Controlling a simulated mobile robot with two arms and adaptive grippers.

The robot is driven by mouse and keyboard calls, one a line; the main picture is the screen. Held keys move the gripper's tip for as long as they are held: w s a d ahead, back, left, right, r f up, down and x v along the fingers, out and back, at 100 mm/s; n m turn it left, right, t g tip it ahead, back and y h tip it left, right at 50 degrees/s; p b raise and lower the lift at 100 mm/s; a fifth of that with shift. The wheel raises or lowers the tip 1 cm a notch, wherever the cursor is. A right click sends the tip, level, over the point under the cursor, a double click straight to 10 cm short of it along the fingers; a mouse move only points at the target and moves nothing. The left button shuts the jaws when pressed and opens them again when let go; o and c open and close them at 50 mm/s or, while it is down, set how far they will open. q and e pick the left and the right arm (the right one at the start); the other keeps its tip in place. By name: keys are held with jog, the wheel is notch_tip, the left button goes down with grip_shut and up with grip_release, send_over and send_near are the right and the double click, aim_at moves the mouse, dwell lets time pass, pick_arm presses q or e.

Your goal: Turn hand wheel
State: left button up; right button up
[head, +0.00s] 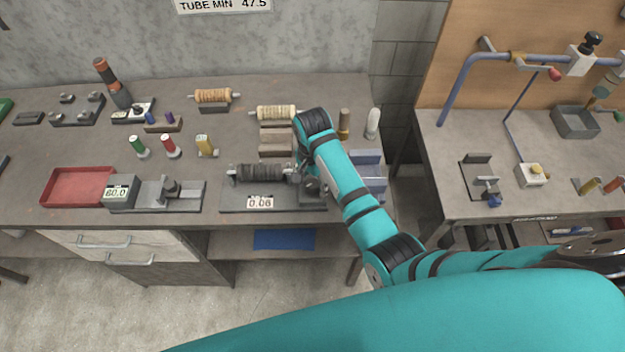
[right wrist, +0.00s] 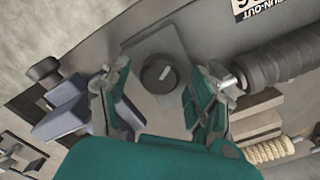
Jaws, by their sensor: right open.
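A dark round knob (right wrist: 160,73) with a pale mark on its face, likely the hand wheel, sits on a grey plate in the right wrist view. It belongs to the bench device with the dark ribbed roller (head: 262,173) and a 0.06 display (head: 260,202). My right gripper (head: 309,180) is over the right end of this device. In the right wrist view its two fingers are spread, one on each side of the knob, with gaps visible between. I cannot tell how far above the knob they are. My left gripper is in neither view.
Blue-grey blocks (right wrist: 75,115) stand beside the fingers; the roller (right wrist: 285,62) is on the other side. A cream-wound spool (head: 276,113) lies behind the device. A grey gauge (head: 120,192) and red tray (head: 75,187) are to the left. A second bench (head: 530,205) stands right.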

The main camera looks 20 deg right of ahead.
aim_at(313, 183)
notch_tip(313, 183, up, 8)
jog(key=shift+f, duration=0.25)
dwell(1.0)
